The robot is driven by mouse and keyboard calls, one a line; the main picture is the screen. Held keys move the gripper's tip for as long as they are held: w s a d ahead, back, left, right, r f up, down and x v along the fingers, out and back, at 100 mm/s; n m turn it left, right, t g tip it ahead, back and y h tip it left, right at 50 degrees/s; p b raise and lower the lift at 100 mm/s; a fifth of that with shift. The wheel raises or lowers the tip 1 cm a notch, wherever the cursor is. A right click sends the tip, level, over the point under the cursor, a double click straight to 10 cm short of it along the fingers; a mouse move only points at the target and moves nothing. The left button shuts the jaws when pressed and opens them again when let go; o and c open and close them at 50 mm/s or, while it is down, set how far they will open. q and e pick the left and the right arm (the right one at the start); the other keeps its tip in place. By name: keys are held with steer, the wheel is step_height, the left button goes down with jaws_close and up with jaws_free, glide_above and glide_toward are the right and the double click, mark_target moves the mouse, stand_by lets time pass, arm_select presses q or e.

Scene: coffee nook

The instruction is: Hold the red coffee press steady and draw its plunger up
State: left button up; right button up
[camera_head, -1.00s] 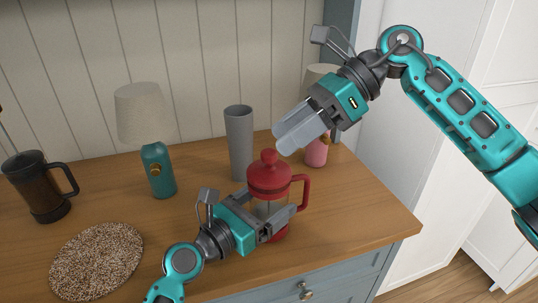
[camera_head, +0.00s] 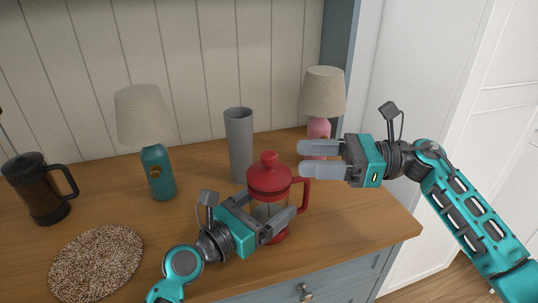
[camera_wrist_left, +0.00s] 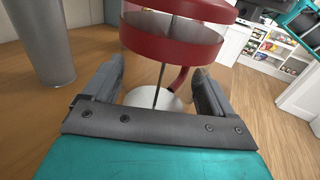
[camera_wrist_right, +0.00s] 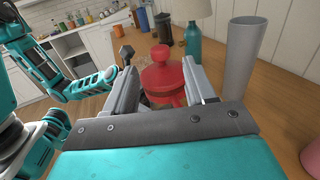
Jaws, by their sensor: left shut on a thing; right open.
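The red coffee press (camera_head: 269,180) stands upright on the wooden counter, with a domed lid, a round knob (camera_head: 268,157) on top and a handle on its right. My left gripper (camera_head: 282,222) is shut around the lower glass body; in the left wrist view its fingers flank the press (camera_wrist_left: 180,38). My right gripper (camera_head: 322,160) is open and empty, to the right of the knob and at about its height in the picture, fingers pointing left. In the right wrist view the lid and knob (camera_wrist_right: 160,53) show between its fingers, farther ahead.
A grey vase (camera_head: 239,145) stands behind the press. A teal lamp (camera_head: 157,170) is at left, a pink lamp (camera_head: 323,92) behind my right gripper. A dark coffee press (camera_head: 36,188) and a speckled round mat (camera_head: 97,262) lie farther left. The counter's front right is clear.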

mark_target(269, 153)
steer(key=a, duration=0.8)
steer(key=shift+w, duration=0.15)
steer(key=shift+d, duration=0.1)
steer(key=shift+c, duration=0.2)
jaws_close()
